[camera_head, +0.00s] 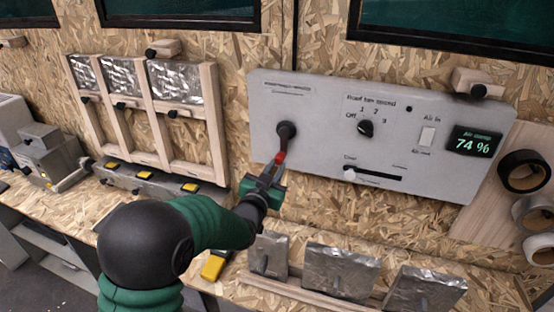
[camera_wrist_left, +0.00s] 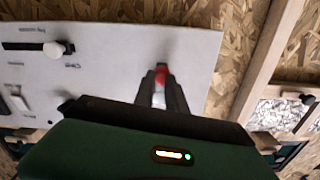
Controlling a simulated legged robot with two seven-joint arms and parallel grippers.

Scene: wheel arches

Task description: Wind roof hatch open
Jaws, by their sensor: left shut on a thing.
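A light grey control panel (camera_head: 320,110) is fixed to the chipboard wall. On its left part sits a crank with a black hub (camera_head: 286,131) and a red handle (camera_head: 280,157), which hangs below and slightly left of the hub. My left gripper (camera_head: 275,168) comes up from below and is shut on the red handle. In the left wrist view the red handle (camera_wrist_left: 160,76) shows between the tips of my left gripper (camera_wrist_left: 160,92). The hub is hidden there. The hatch itself cannot be made out. My right gripper is in neither view.
The panel also carries a fan dial (camera_head: 365,128), a white rocker switch (camera_head: 427,138), a slider knob (camera_head: 350,174) and a display (camera_head: 474,143) reading 74 %. Foil-covered blocks (camera_head: 341,268) stand on the bench below. A wooden frame (camera_head: 150,118) is on the left, tape rolls (camera_head: 524,171) on the right.

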